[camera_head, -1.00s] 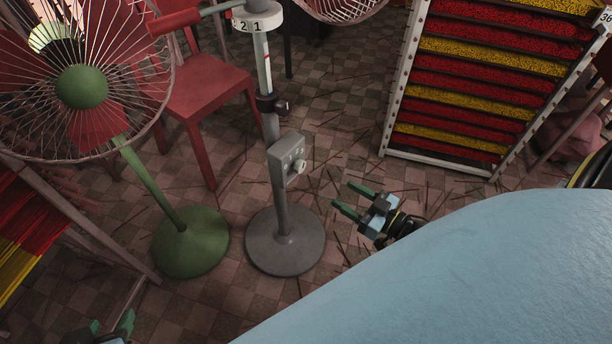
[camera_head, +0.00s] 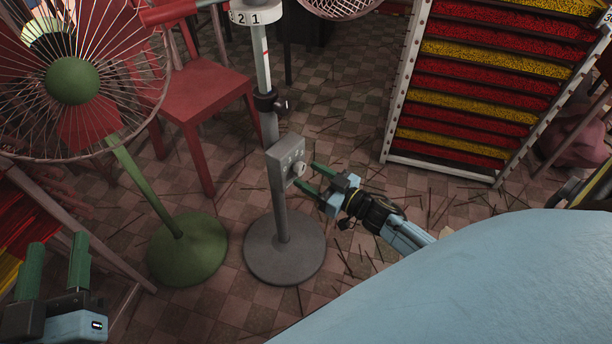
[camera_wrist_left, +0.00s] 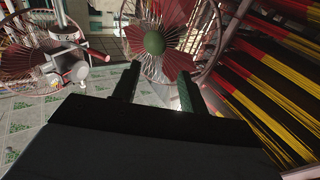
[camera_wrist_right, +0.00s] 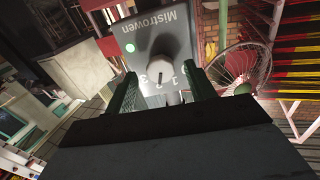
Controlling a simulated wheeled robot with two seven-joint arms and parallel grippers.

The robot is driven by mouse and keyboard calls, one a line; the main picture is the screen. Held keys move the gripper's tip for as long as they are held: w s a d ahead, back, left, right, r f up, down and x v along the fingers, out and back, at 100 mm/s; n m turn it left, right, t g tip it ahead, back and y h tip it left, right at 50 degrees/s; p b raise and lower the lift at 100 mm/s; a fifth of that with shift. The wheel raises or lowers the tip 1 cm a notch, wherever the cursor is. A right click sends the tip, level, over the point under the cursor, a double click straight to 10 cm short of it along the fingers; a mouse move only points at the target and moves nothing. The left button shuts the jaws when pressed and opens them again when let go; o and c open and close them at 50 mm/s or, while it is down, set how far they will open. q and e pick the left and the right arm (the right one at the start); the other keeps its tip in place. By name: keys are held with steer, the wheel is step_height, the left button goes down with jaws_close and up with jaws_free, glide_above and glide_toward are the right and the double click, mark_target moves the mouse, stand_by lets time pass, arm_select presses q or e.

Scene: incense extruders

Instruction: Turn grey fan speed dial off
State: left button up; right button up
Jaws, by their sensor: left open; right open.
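The grey fan's control box (camera_head: 287,160) sits on its grey post in the head view, with a pale round dial (camera_head: 298,169) on its front. The right wrist view shows the box (camera_wrist_right: 150,35) marked "Mistrowen", the dial (camera_wrist_right: 158,73) and numbers beside it. My right gripper (camera_head: 306,178) is open, its green fingertips close to the dial. In the right wrist view the dial appears between the fingers; contact cannot be told. My left gripper (camera_head: 54,262) is open and empty at the lower left; in the left wrist view it faces the green fan (camera_wrist_left: 155,42).
The grey fan's round base (camera_head: 285,247) stands on the tiled floor. A green fan (camera_head: 187,250) and a red chair (camera_head: 205,95) stand to its left. A rack of red and yellow incense (camera_head: 395,100) stands at the right. Loose sticks litter the floor.

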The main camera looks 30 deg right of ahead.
arm_select(q)
steer(key=shift+s+d+r+t+h, duration=0.1)
steer(key=shift+s+r+t+h, duration=0.1)
steer(key=shift+r+t, duration=0.45)
steer(key=shift+s+d+r+t+h, duration=0.1)
steer(key=shift+r+t+h, duration=0.2)
steer(key=shift+r, duration=0.5)
arm_select(e)
steer(key=shift+x, duration=1)
steer(key=c, duration=1)
